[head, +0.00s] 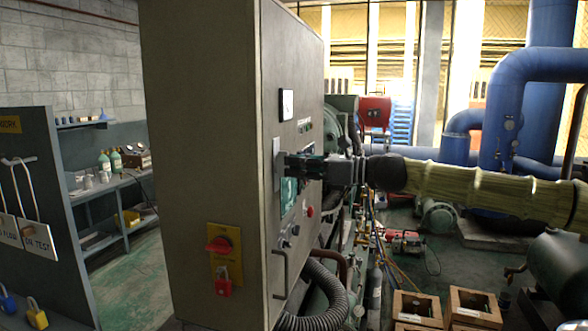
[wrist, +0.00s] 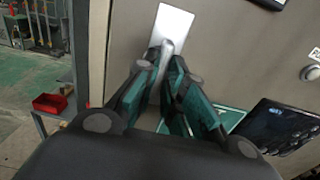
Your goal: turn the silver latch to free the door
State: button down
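The silver latch (wrist: 174,24) is on the grey cabinet's door face, at the top middle of the wrist view. It has a bright flat plate and a lever hanging down from it, slightly tilted. My gripper (wrist: 161,66) has its green-padded fingertips closed in on both sides of the lever, which runs down between them. In the head view, my gripper (head: 287,163) reaches the door from the right, and the latch plate (head: 277,158) shows edge-on at its tips. The cabinet door (head: 292,70) looks flush with the cabinet. The lever's lower end is partly hidden between the fingers.
The door carries a dial gauge (head: 286,104), knobs and a long handle (head: 280,274). A red rotary switch with a red padlock (head: 223,281) is on the cabinet's left side. Pipes and machinery crowd the right; wooden crates (head: 472,307) stand low there.

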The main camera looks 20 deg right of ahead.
jog(key=shift+d+r+n+b, duration=0.1)
jog(key=shift+r+n+b, duration=0.05)
jog(key=shift+n+b, duration=0.85)
jog(key=shift+d+r+n+b, duration=0.1)
jog(key=shift+n+b, duration=0.8)
jog(key=shift+n, duration=0.1)
jog(key=shift+w+r, duration=0.1)
jog(key=shift+r+n+b, duration=0.2)
jog(key=shift+n+b, duration=2.05)
jog(key=shift+n, duration=0.25)
jog(key=shift+n+b, duration=2.2)
jog(key=shift+b, duration=0.05)
jog(key=shift+n+b, duration=1.8)
jog(key=shift+b, duration=0.1)
jog(key=c, duration=1.6)
grip_release()
jog(key=shift+f, duration=0.25)
jog(key=p+v, duration=0.2)
jog(key=v, duration=0.7)
